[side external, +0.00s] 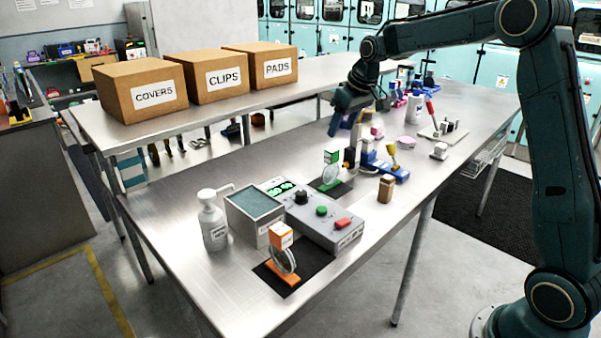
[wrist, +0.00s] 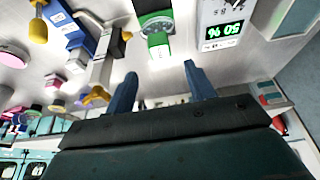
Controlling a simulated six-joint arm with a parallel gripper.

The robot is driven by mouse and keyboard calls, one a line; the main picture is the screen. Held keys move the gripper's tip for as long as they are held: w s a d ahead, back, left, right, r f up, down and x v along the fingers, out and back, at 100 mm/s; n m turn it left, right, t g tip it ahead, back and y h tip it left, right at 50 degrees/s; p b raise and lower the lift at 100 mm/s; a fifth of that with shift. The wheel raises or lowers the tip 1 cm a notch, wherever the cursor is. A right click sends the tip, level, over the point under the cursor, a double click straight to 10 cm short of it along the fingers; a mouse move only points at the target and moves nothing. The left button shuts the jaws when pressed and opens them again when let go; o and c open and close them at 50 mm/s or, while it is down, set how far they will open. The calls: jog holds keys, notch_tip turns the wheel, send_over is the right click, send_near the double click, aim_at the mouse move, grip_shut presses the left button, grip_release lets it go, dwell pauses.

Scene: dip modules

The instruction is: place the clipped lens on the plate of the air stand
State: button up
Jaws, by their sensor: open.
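Two clipped lenses show in the side view. One clear round lens has an orange clip (side external: 281,236) and stands on a black mat at the front. The other has a green clip (side external: 331,157) and stands on a black mat farther back; its clip also shows in the wrist view (wrist: 158,42). My gripper (side external: 335,127) is open and empty above the table, behind the green-clipped lens. In the wrist view its fingers (wrist: 161,85) are apart, with the green clip beyond them. I cannot tell for certain which fixture is the air stand or where its plate is.
A grey box with a teal top (side external: 255,207) adjoins a control box (side external: 322,222) with knobs and a green display. A white bottle (side external: 214,226) stands left. A blue fixture (side external: 389,172) with a yellow-handled tool and a brown block (side external: 386,188) are right.

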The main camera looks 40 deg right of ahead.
dwell(0.3)
jog(key=s+a+r, duration=0.4)
jog(key=s+a, duration=0.1)
jog(key=s, duration=0.4)
jog(key=s+a+r, duration=0.4)
jog(key=s+a, duration=0.1)
jog(key=s, duration=0.3)
jog(key=s+a+f, duration=0.2)
jog(key=s, duration=0.6)
jog(key=s+a+f+t, duration=0.1)
jog(key=s+a+f, duration=0.1)
jog(key=s, duration=0.7)
jog(key=shift+s+a+f, duration=0.25)
jog(key=shift+f, duration=0.15)
